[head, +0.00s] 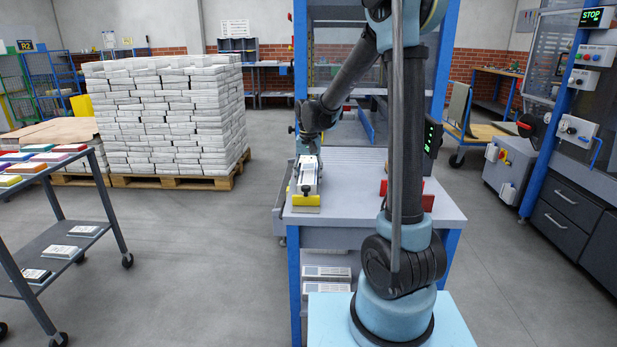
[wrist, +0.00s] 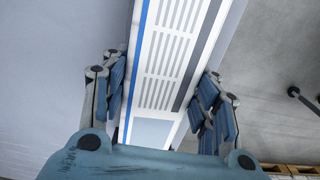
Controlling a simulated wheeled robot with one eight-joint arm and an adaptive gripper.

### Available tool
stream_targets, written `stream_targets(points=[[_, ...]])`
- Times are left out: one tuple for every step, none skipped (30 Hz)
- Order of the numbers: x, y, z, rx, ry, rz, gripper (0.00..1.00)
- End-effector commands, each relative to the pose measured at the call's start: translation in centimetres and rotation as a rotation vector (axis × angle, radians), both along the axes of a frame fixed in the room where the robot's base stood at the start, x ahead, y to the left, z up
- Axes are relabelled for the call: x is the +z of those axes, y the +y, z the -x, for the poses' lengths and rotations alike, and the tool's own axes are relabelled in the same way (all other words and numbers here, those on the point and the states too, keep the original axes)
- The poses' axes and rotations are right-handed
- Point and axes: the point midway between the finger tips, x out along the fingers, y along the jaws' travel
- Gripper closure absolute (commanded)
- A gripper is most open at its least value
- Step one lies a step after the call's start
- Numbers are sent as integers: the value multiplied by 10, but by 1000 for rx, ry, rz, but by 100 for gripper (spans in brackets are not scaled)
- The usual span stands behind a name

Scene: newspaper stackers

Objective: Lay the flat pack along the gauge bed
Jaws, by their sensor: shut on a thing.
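A white flat pack with grey printed lines and a blue stripe (wrist: 170,65) fills the middle of the wrist view. My gripper (wrist: 162,85) is shut on it, with blue-padded fingers on both of its long sides. In the head view my gripper (head: 309,147) points down over the left side of the workbench. A narrow pale form (head: 308,174) lies lengthwise just below it, in line with a yellow block (head: 306,200). This looks like the gauge bed area, but I cannot tell pack from bed there, nor whether they touch.
The grey workbench top (head: 355,212) is bare in the middle. Red parts (head: 428,202) stand on its right, partly behind my arm. Similar packs (head: 326,272) lie on the shelf below. A cart (head: 62,246) stands left, a stacked pallet (head: 165,120) behind it.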

Motion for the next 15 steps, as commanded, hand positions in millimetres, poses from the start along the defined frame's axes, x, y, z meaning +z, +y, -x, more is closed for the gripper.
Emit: stream_targets(points=[[-1,0,0,0,0,0,82],[-1,0,0,0,0,0,82],[-2,0,0,0,0,0,82],[-2,0,0,0,0,0,82],[-3,0,0,0,0,0,82],[-3,0,0,0,0,0,82],[-4,0,0,0,0,0,82],[-3,0,0,0,0,0,39],[-3,0,0,0,0,0,30],[-3,0,0,0,0,0,23],[-3,0,0,0,0,0,22],[-3,0,0,0,0,0,22],[-3,0,0,0,0,0,22],[-3,0,0,0,0,0,22],[-3,0,0,0,0,0,22]])
